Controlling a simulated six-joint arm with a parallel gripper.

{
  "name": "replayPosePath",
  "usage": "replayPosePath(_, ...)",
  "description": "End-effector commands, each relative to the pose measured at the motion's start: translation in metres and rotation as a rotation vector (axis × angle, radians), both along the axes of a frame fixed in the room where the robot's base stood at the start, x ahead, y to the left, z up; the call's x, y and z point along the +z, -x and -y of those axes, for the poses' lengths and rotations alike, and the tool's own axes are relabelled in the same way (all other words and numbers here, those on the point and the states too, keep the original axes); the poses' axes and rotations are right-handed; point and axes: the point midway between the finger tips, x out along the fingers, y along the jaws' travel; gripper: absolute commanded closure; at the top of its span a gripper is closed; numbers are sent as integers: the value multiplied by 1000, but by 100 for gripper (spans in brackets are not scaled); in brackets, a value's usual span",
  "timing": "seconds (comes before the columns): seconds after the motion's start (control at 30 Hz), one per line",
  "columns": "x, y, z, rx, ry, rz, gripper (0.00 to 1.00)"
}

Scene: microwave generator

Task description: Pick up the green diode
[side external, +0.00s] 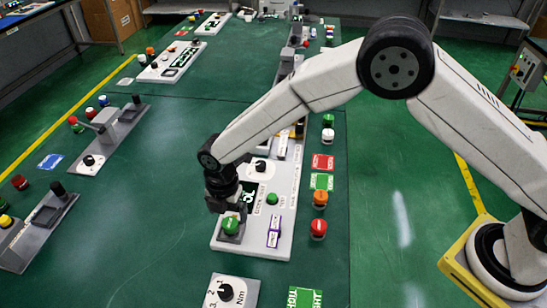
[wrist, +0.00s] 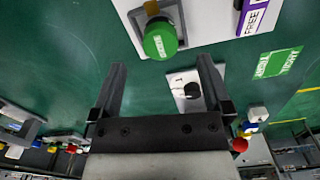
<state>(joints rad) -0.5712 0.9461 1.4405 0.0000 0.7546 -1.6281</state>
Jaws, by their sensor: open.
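A green cylinder with white lettering on its cap, apparently the green diode (side external: 230,225), stands in a grey holder at the near left corner of a white board. It also shows at the top of the wrist view (wrist: 160,40). My gripper (side external: 224,205) is close above and behind it in the side view. In the wrist view my gripper (wrist: 161,66) is open and empty, with the green cap just beyond the fingertips, roughly centred between them. I cannot tell whether any finger touches it.
A smaller green knob (side external: 272,199) and a purple-framed label (side external: 274,232) sit on the white board (side external: 255,246). Orange (side external: 320,199) and red (side external: 318,228) pieces stand to its right. A dial plate (side external: 230,291) lies nearer the camera.

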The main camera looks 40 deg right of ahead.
Motion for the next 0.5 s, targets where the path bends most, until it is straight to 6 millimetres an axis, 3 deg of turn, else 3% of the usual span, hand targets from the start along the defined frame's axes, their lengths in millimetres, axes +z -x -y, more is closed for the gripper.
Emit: replayPosePath(0.5, -47, 0, 1, 0, 1, -1, 1)
